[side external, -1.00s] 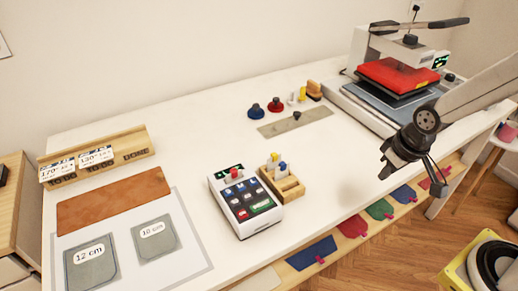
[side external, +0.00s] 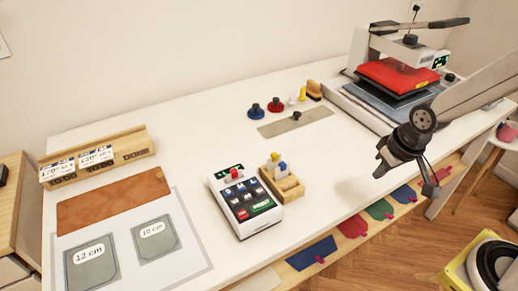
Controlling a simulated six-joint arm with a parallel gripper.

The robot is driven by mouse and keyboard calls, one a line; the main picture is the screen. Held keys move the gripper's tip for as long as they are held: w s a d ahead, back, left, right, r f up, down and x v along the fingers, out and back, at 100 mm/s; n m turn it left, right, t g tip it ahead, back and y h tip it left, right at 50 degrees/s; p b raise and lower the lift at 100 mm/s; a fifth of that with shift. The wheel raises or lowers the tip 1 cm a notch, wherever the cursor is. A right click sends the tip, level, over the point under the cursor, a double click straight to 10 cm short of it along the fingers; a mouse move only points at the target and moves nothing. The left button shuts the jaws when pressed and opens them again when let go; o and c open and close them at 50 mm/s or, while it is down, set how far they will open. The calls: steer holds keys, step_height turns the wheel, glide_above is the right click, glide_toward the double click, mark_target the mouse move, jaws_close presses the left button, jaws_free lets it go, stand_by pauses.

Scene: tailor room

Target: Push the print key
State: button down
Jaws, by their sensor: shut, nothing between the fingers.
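A white label printer (side external: 258,226) with a dark keypad (side external: 243,200) stands upright near the table's middle front. It has a small display at the top and a red knob or peg (side external: 236,173) by it. A wide green key (side external: 263,206) lies at the keypad's lower right. The key lettering is too small to read, so I cannot confirm which is the print key. My gripper (side external: 380,170) is shut and empty, held in the air well right of the printer and touching nothing. Its fingertips are small and dark here.
A wooden block with coloured pegs (side external: 290,190) stands right beside the printer. Colored stamps and a metal plate (side external: 292,121) lie behind. A red heat press (side external: 395,74) fills the back right.

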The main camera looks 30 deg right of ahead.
steer(key=w+a+r+m+t+y, duration=0.2)
steer(key=w+a+m+t, duration=0.1)
steer(key=w+a+m, duration=0.65)
steer(key=r+m+t, duration=0.2)
steer(key=m+t, duration=0.1)
steer(key=m, duration=1.2)
glide_above(265, 206)
steer(key=shift+f+n, duration=0.15)
steer(key=shift+n, duration=0.1)
steer(key=shift+f, duration=0.15)
steer(key=shift+f, duration=4.25)
steer(key=shift+f, duration=0.85)
steer(key=shift+r, duration=0.85)
